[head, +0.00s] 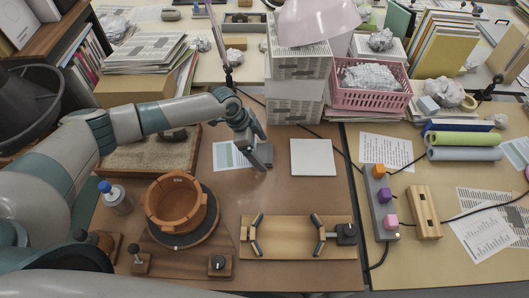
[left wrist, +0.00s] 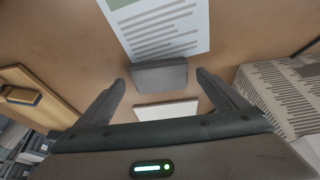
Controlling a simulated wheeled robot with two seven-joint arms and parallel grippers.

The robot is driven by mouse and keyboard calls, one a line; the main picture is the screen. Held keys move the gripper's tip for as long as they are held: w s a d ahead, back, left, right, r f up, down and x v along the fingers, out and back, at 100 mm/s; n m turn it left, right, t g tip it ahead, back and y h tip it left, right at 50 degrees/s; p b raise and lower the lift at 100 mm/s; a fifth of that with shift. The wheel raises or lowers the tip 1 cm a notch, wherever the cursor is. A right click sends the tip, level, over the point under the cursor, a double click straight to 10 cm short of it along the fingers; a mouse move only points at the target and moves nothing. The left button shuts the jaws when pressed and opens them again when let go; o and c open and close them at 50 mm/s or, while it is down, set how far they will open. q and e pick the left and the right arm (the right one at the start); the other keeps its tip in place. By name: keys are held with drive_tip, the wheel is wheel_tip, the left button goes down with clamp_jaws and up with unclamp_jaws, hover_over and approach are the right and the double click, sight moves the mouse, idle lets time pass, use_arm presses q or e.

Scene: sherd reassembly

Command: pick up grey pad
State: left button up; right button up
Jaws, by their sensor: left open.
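The grey pad (head: 265,153) is a small dark grey block on the brown table, at the right edge of a printed sheet. In the left wrist view the grey pad (left wrist: 160,75) shows between and just past the two fingertips. My left gripper (head: 254,154) is open and reaches down right beside the pad. In the left wrist view its fingers (left wrist: 161,82) stand apart on either side of the pad, with visible gaps. I cannot tell how far the tips are above the table. My right gripper is not in view.
A white square tile (head: 312,157) lies right of the pad. A printed sheet (head: 228,156) lies left of it. An orange-brown pot (head: 175,205) stands on a turntable in front, near a wooden clamp board (head: 290,237). Newsprint-covered boxes (head: 297,90) stand behind.

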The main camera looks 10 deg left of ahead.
use_arm(q)
drive_tip(key=shift+f, duration=0.25)
drive_tip(key=c, duration=1.1)
drive_tip(key=shift+c, duration=0.7)
drive_tip(key=shift+r, duration=0.1)
